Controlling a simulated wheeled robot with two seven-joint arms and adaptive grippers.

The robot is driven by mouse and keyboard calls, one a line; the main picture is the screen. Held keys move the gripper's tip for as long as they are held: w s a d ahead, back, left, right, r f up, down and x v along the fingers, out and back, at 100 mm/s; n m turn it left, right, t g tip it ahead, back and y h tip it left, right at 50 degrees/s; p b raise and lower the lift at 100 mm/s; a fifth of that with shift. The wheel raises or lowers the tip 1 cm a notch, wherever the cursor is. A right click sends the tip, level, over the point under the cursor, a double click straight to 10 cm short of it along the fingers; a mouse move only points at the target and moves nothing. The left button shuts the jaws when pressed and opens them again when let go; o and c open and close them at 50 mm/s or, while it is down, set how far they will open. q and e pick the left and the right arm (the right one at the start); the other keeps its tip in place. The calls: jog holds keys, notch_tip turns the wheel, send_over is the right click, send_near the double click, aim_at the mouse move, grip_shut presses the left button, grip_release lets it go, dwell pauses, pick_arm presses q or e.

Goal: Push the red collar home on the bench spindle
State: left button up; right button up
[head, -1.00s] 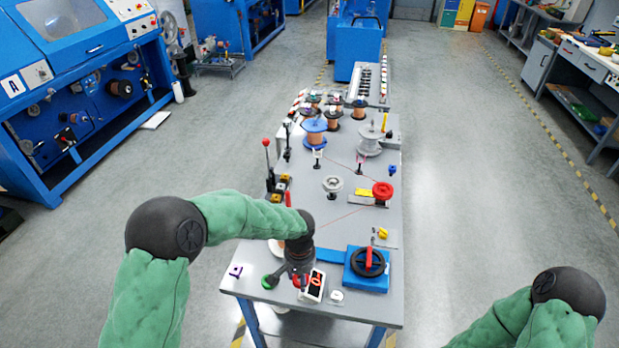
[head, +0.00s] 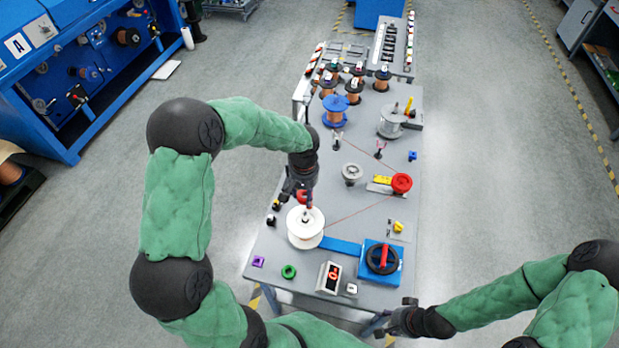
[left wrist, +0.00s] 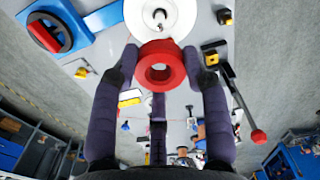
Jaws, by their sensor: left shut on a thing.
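The red collar (left wrist: 161,66) is a thick ring gripped between the fingertips of my left gripper (left wrist: 163,62) in the left wrist view. In the head view the collar (head: 302,197) is mostly hidden by my left gripper (head: 304,194), which is over the left side of the bench. A white spool (head: 305,236) stands just below and in front of it. The metal bench spindle (left wrist: 159,15) shows in the spool's middle, and the collar looks apart from it. My right gripper (head: 396,322) is near the bench's front right corner; its fingers are unclear.
A blue block with a black wheel and red handle (head: 382,258), a counter box (head: 329,277) and a green ring (head: 289,271) lie near the front edge. A red pulley (head: 401,183) and grey pulley (head: 352,173) stand farther back. A red-knobbed lever (left wrist: 258,136) is near the left fingers.

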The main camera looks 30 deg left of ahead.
aim_at(305, 212)
pick_arm(q)
jog(key=shift+f+b, duration=2.15)
jog(key=shift+f, duration=1.25)
jog(key=shift+f+b, duration=0.2)
jog(key=shift+b, duration=0.4)
jog(key=shift+f, duration=0.2)
jog(key=shift+f+b, duration=1.1)
jog(key=shift+b, duration=0.1)
jog(key=shift+f+b, duration=0.35)
jog(key=shift+b, duration=0.05)
jog(key=shift+f+b, duration=1.2)
jog(key=shift+f, duration=0.15)
jog(key=shift+s+f+b, duration=0.1)
jog(key=shift+f+b, duration=0.2)
jog(key=shift+f, duration=0.05)
dwell(0.4)
